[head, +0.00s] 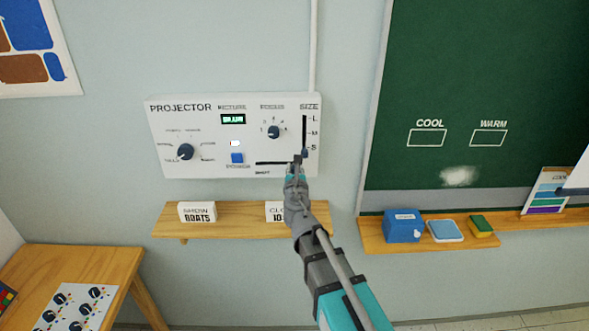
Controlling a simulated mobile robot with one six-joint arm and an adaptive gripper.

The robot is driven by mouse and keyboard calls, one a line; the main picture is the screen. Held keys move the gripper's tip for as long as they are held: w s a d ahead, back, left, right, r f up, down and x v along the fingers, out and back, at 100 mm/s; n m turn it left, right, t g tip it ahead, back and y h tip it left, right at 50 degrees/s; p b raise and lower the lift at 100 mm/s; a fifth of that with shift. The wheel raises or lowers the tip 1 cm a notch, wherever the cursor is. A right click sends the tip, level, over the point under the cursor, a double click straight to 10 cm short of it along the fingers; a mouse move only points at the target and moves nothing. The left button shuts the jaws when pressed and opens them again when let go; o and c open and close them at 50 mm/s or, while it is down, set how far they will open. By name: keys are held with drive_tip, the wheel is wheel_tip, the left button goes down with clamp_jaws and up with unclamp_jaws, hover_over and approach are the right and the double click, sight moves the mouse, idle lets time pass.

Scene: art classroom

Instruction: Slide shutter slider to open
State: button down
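The white projector panel (205,115) is mounted on the wall. The shutter slider's dark horizontal slot (270,163) runs along the lower right of the panel, with a small label under its left end that seems to read "SHUT". My gripper (297,161) is at the right end of this slot, at or very near the panel face. It covers that end, and I cannot make out the shutter knob or any label there. The fingers are too small and overlapped to tell whether they are open or shut, or whether they touch the knob.
The vertical size slider (304,131) is just above my gripper, with its knob (305,153) low near S. A picture dial (186,152), focus knob (274,132) and blue button (237,158) are to the left. A wooden shelf (240,219) with cards juts out below.

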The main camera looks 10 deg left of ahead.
drive_tip(key=shift+w+d, duration=0.15)
drive_tip(key=shift+d, duration=0.15)
drive_tip(key=shift+c, duration=2.4)
unclamp_jaws()
drive_tip(key=shift+d, duration=0.1)
drive_tip(key=shift+s, duration=0.2)
drive_tip(key=s+d, duration=0.1)
drive_tip(key=s, duration=0.6)
